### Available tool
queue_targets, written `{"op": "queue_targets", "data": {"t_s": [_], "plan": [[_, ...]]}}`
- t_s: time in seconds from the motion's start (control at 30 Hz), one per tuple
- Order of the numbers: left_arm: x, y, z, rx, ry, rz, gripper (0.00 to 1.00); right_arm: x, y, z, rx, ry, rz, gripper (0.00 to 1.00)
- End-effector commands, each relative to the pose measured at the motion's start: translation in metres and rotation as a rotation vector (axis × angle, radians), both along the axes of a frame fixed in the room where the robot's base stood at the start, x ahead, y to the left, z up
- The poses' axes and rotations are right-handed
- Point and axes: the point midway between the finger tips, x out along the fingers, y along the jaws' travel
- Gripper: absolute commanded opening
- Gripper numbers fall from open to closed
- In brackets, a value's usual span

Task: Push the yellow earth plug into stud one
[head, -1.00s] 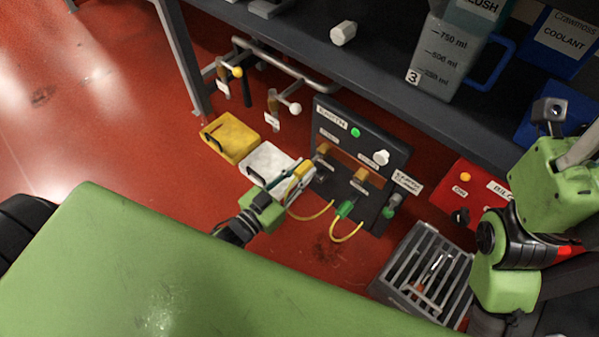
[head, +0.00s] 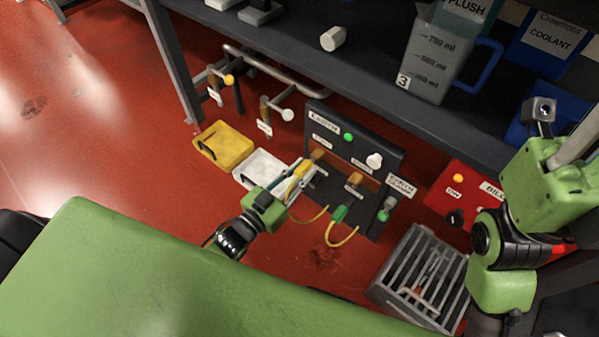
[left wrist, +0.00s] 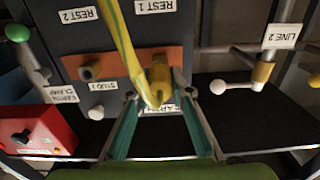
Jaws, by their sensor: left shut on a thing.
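My left gripper (head: 294,180) is shut on the yellow earth plug (head: 300,172), in front of the dark earth panel (head: 325,188). In the left wrist view the plug (left wrist: 155,88) sits between the fingertips, its yellow-green cable running upward. The plug lines up with the brass stud (head: 317,155) on the left of the copper bar (head: 337,167). Whether it touches or sits on that stud cannot be told; the plug covers most of it. A second brass stud (head: 354,179) is bare. My right gripper's fingers are not visible.
A green plug (head: 339,213) with a yellow cable is at the panel's lower edge. A white box (head: 260,169) and a yellow box (head: 223,144) lie left of the panel. A red box (head: 462,190) and a grey slatted crate (head: 418,270) are at right. A shelf edge overhangs behind.

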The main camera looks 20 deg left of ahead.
Motion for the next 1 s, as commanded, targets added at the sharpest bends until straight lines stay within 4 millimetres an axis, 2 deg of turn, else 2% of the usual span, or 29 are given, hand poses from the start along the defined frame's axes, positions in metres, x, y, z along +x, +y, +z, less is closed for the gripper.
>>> {"op": "queue_targets", "data": {"t_s": [0.5, 0.53, 0.6, 1.0], "plan": [[0.012, -0.005, 0.001, 0.000, -0.001, 0.000, 0.00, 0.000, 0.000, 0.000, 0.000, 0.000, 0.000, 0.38], [0.012, -0.005, 0.000, 0.000, -0.001, 0.000, 0.25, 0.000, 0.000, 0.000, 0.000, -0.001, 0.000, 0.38], [0.012, -0.005, 0.000, 0.000, 0.000, 0.000, 0.40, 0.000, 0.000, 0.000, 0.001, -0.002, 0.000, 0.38], [0.007, -0.003, -0.001, 0.001, 0.002, 0.000, 0.40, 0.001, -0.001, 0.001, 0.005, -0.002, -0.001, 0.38]]}}
